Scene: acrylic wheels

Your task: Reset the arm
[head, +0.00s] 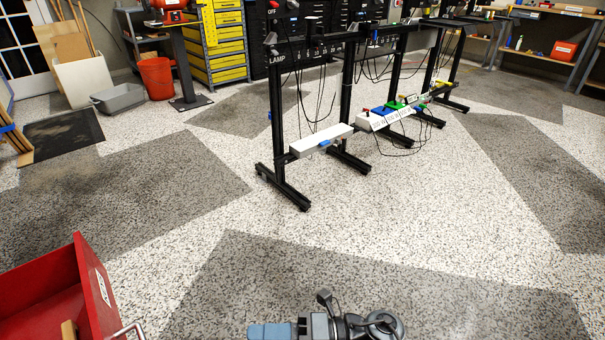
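My arm shows at the bottom centre of the head view, low over the speckled floor. Its grey and black links lie sideways, with a blue-grey part (270,331) at the left end. I cannot make out two fingertips, so whether my gripper is open or shut cannot be told. Nothing held is visible, and the lower part of the arm is cut off by the frame edge.
A red open box (95,290) stands close at the lower left. Black wheeled frames (280,110) with white boxes and cables stand ahead. A grey tub (118,98) and orange bucket (157,78) are at the back left. The middle floor is clear.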

